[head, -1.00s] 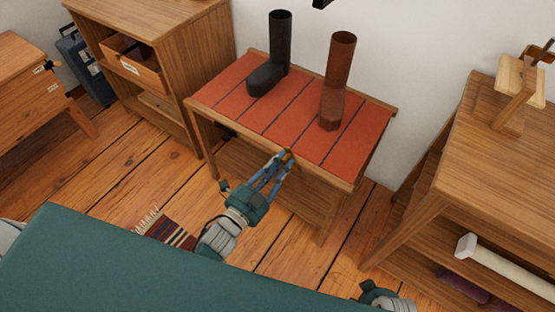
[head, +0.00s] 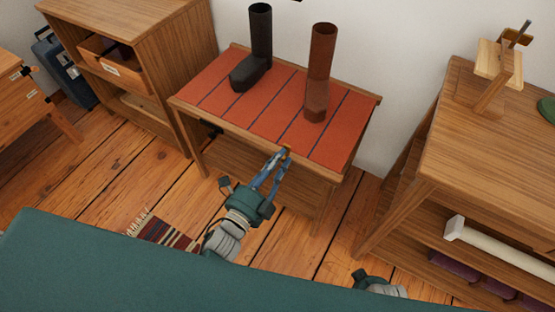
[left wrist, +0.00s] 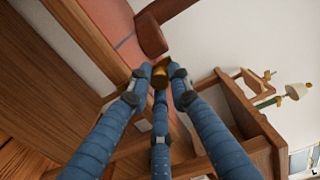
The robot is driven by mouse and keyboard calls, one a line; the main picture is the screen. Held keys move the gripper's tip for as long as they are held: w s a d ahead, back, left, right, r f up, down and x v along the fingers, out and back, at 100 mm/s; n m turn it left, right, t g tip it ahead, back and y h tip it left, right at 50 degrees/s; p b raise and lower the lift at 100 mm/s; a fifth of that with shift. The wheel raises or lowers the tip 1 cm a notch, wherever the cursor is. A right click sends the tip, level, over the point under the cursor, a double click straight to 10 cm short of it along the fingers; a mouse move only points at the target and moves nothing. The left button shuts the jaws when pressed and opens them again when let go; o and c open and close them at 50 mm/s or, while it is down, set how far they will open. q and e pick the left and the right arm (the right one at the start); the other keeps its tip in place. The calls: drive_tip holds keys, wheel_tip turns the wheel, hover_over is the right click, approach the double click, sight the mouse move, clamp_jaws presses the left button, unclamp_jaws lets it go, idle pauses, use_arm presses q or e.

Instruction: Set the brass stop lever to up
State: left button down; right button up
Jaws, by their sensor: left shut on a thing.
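The brass stop lever (head: 288,148) shows as a small brass piece at the front edge of the bench with the red striped top (head: 236,97). My left gripper (head: 285,153) is shut on it. In the left wrist view the brass piece (left wrist: 160,74) sits between the fingertips of my left gripper (left wrist: 158,82), which cover part of it. How the lever is turned is hard to tell. My right gripper (head: 372,283) shows only in part at the bottom of the head view, and its fingers are hidden.
A black boot (head: 258,50) and a brown boot (head: 319,75) stand on the bench. A wooden shelf unit (head: 485,130) stands to the right and another (head: 130,40) to the left. A striped rug (head: 165,234) lies on the floor.

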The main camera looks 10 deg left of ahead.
use_arm(q)
drive_tip(key=shift+s+d+f, duration=0.1)
drive_tip(key=shift+s+d, duration=0.05)
drive_tip(key=shift+d, duration=0.05)
drive_tip(key=c, duration=1.6)
unclamp_jaws()
drive_tip(key=shift+d, duration=0.1)
drive_tip(key=shift+o, duration=0.2)
drive_tip(key=shift+s+a, duration=0.15)
drive_tip(key=shift+a, duration=0.05)
drive_tip(key=v, duration=1.1)
drive_tip(key=shift+s, duration=0.3)
